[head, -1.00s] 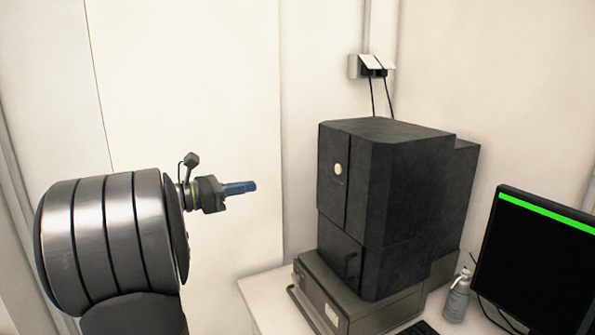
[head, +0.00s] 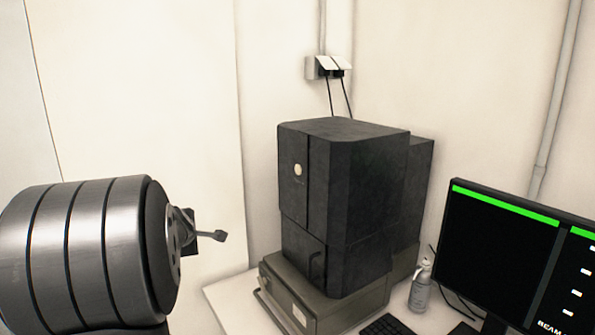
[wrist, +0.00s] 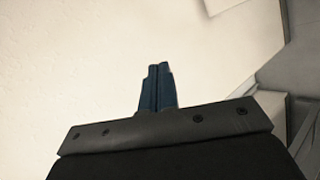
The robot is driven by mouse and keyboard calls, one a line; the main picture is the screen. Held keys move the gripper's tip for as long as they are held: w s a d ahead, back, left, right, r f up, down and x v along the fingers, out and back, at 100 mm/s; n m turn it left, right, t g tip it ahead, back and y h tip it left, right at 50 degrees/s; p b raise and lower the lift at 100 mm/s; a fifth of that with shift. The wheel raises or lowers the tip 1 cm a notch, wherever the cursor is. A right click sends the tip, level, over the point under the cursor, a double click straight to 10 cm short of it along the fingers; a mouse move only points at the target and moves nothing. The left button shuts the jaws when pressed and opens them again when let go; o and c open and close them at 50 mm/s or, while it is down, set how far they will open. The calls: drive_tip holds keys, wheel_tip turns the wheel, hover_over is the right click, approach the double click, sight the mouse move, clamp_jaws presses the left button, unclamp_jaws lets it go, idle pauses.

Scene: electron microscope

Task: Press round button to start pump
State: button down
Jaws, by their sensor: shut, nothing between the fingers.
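The microscope (head: 365,185) is a tall dark grey cabinet on the table in the head view. A small pale round disc (head: 298,170), which looks like the round button, is on the upper part of its front. My gripper's blue fingers (wrist: 158,70) are shut together and empty in the wrist view, with pale wall or floor beyond them. The button does not show clearly in the wrist view.
The microscope stands on a grey base unit (head: 325,300) on a white table (head: 232,297). A spray bottle (head: 420,287), keyboard (head: 388,327) and monitor (head: 500,250) are to its right. A wall socket (head: 328,67) with cables is behind. Open space lies between my arm and the microscope.

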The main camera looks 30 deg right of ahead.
sight(298, 169)
drive_tip(key=s+d+r+m+t+h, duration=0.2)
drive_tip(key=s+d+r+m+h, duration=0.3)
drive_tip(key=d+r+m, duration=0.2)
drive_tip(key=s+d+r+m+t+h, duration=0.2)
drive_tip(key=s+d+r+m+h, duration=0.2)
drive_tip(key=m, duration=0.7)
drive_tip(key=d+r+h, duration=0.2)
drive_tip(key=d+r, duration=0.2)
drive_tip(key=shift+s+t, duration=0.4)
drive_tip(key=shift+d, duration=0.1)
drive_tip(key=d, duration=0.8)
drive_tip(key=shift+d, duration=0.3)
drive_tip(key=shift+d, duration=0.1)
idle(0.4)
drive_tip(key=shift+d, duration=0.3)
